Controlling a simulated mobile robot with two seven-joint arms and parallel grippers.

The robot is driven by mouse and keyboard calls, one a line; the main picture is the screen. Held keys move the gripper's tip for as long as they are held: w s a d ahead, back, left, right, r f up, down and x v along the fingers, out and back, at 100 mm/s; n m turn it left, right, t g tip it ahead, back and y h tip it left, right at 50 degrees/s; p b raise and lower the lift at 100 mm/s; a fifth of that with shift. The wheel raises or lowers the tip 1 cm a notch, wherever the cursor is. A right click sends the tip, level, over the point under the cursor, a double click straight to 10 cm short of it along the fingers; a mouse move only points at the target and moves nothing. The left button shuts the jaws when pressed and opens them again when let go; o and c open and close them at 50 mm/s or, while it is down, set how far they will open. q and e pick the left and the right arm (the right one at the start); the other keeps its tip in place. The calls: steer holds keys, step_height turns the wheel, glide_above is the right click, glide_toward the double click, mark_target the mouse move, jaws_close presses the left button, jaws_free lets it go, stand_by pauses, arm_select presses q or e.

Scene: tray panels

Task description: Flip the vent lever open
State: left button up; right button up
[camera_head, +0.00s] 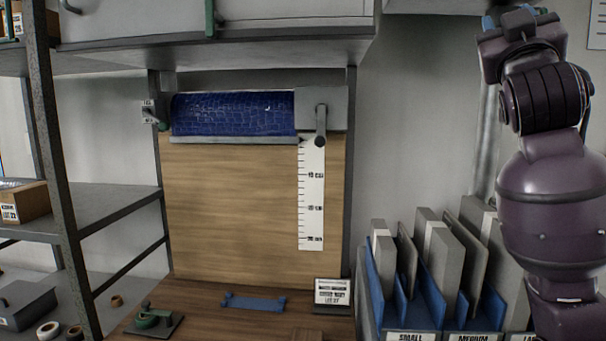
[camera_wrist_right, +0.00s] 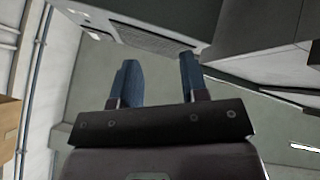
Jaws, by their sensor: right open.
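My right gripper (camera_head: 508,20) is raised at the top right of the head view, well away from the roller unit. In the right wrist view the gripper (camera_wrist_right: 159,68) has its two blue fingers apart with nothing between them. No lever is clearly marked as the vent's. A grey lever (camera_head: 320,125) hangs down at the right end of the blue roller (camera_head: 235,113). A small labelled lever (camera_head: 153,114) is at its left end. A green handle (camera_head: 210,18) is on the overhead cabinet. A slatted grille (camera_wrist_right: 155,38) shows in the right wrist view. My left gripper is out of view.
A wooden board with a ruler strip (camera_head: 311,195) is below the roller. Blue racks (camera_head: 433,295) of upright panels stand at the lower right. A metal shelf (camera_head: 118,193) is on the left. The bench holds a green-handled tool (camera_head: 148,320) and a blue bar (camera_head: 254,302).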

steer(key=w+a+f+n+g+y, duration=0.1)
steer(key=w+f+n+y, duration=0.15)
steer(key=f, duration=0.55)
steer(key=w+a+f+n+y, duration=0.1)
steer(key=w+a+f+y, duration=0.15)
steer(key=f, duration=0.45)
steer(key=w+f+n+g+y, duration=0.1)
steer(key=w+f+n+y, duration=0.15)
steer(key=f, duration=0.55)
steer(key=s+f+m+g+y, duration=0.1)
steer(key=s+f+g, duration=0.1)
steer(key=f, duration=1)
steer(key=s+f+m+g+y, duration=0.1)
steer(key=f+g, duration=0.1)
steer(key=f, duration=0.9)
steer(key=s+f+m+g, duration=0.1)
steer(key=s+f, duration=0.3)
steer(key=f, duration=0.3)
steer(key=s+f+g+h, duration=0.1)
steer(key=s+f, duration=0.3)
steer(key=f, duration=0.3)
steer(key=s+f+m+g, duration=0.1)
steer(key=s+f+g, duration=0.1)
steer(key=s+f, duration=0.35)
steer(key=s+d+f+m+g+h, duration=0.1)
steer(key=s+f+g, duration=0.2)
steer(key=s+f, duration=1.2)
steer(key=shift+s+d+m+g, duration=0.4)
steer(key=shift+s, duration=0.05)
steer(key=shift+h, duration=0.25)
